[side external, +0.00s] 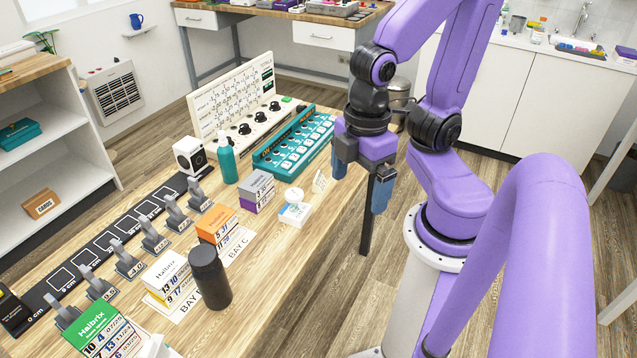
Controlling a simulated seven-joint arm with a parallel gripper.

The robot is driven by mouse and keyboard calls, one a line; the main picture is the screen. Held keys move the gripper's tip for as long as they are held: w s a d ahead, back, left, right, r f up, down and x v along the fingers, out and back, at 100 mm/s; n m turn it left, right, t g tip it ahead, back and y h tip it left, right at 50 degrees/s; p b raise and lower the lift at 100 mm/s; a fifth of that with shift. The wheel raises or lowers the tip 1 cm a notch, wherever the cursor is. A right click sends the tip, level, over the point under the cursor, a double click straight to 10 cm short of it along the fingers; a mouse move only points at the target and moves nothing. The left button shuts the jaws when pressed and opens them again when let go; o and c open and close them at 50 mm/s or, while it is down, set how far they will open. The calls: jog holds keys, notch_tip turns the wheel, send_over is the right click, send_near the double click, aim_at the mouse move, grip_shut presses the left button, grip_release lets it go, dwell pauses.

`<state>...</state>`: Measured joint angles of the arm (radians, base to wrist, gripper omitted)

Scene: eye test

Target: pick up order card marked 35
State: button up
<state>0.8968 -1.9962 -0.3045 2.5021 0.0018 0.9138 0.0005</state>
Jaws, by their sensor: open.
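I cannot make out a 35 on any card. Boxes with printed numbers stand in the front half of the table: a green-topped one (98,328), a white-and-yellow one (166,276), an orange one (217,226) and a grey-and-purple one (257,191).
A dark cylinder (209,279) and a teal bottle (227,160) stand among the boxes. A white item with a round knob (294,207) lies near the small card.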

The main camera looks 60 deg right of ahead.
jog(key=shift+c, duration=0.6)
